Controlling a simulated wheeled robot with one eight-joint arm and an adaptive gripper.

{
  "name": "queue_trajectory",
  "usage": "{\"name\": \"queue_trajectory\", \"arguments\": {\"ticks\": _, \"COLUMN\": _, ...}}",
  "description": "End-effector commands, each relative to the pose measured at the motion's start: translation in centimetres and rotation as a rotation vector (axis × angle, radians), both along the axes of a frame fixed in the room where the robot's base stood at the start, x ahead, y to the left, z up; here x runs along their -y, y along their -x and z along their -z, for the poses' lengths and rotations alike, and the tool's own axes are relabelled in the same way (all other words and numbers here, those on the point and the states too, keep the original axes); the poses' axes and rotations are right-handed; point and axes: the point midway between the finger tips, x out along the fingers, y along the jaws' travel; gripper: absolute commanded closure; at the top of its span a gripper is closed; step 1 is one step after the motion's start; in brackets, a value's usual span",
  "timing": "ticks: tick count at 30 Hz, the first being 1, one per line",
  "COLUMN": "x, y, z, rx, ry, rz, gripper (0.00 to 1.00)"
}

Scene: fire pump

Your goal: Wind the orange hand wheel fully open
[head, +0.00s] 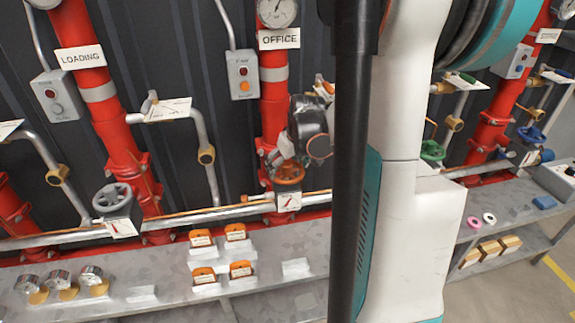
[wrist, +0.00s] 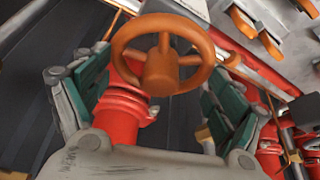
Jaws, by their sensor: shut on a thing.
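The orange hand wheel (head: 289,174) sits low on the red pipe under the OFFICE sign in the head view. In the wrist view the orange hand wheel (wrist: 160,72) fills the top middle, with its round hub and spokes clear. My gripper (head: 281,157) reaches it from above. The exact contact points are hard to see. A small white plate with a dial mark (head: 289,202) is just below the wheel.
A grey hand wheel (head: 113,197) is on the LOADING pipe to the left, and a green wheel (head: 432,151) is to the right. Orange-topped blocks (head: 202,238) and gauges (head: 90,275) stand on the grey bench (head: 165,307). Pipes crowd the wall.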

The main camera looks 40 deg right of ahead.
Motion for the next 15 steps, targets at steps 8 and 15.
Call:
{"name": "queue_trajectory", "arguments": {"ticks": 8, "x": 0.06, "y": 0.10, "z": 0.37, "rx": -0.005, "ry": -0.004, "rz": -0.272, "gripper": 0.51}}
{"name": "queue_trajectory", "arguments": {"ticks": 15, "x": 0.14, "y": 0.06, "z": 0.41, "rx": -0.004, "ry": -0.004, "rz": -0.544, "gripper": 0.51}}
